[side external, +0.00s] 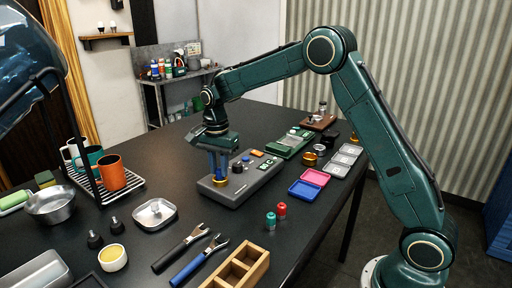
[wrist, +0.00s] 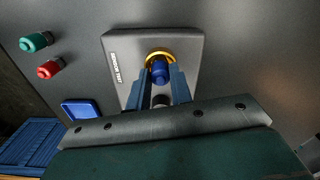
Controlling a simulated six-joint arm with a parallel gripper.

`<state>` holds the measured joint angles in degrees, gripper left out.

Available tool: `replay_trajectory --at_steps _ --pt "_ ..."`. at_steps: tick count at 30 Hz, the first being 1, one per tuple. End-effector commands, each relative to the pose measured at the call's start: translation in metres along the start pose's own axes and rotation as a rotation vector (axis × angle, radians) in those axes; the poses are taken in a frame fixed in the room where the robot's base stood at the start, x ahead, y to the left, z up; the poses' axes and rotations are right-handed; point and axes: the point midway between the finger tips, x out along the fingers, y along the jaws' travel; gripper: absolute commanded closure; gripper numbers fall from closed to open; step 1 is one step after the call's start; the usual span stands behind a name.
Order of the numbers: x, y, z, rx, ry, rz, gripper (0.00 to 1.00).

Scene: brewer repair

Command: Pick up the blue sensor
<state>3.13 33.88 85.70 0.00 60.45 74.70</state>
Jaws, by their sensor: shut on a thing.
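The blue sensor (wrist: 160,72) is a small blue cylinder between my fingertips in the wrist view, directly at a gold ring on the grey sensor test block (wrist: 120,55). My gripper (wrist: 160,82) is shut on it. In the side view my gripper (side external: 218,170) points straight down over the left end of the test block (side external: 237,193), with the gold ring (side external: 219,182) under its fingertips. The fingers hide the sensor there. I cannot tell whether the sensor is still seated in the ring.
A green sensor (side external: 270,219) and a red sensor (side external: 281,210) stand on the table right of the block. A blue tray (side external: 304,189) and a pink tray (side external: 315,177) lie farther right.

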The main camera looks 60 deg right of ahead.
Motion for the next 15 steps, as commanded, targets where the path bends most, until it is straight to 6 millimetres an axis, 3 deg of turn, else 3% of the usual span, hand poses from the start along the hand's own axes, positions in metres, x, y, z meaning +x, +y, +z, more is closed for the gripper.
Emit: replay_trajectory --at_steps 8,15 --pt "-0.014 -0.001 0.000 0.000 0.001 -0.003 1.00" --pt "-0.048 -0.001 0.000 0.000 0.002 -0.006 1.00"
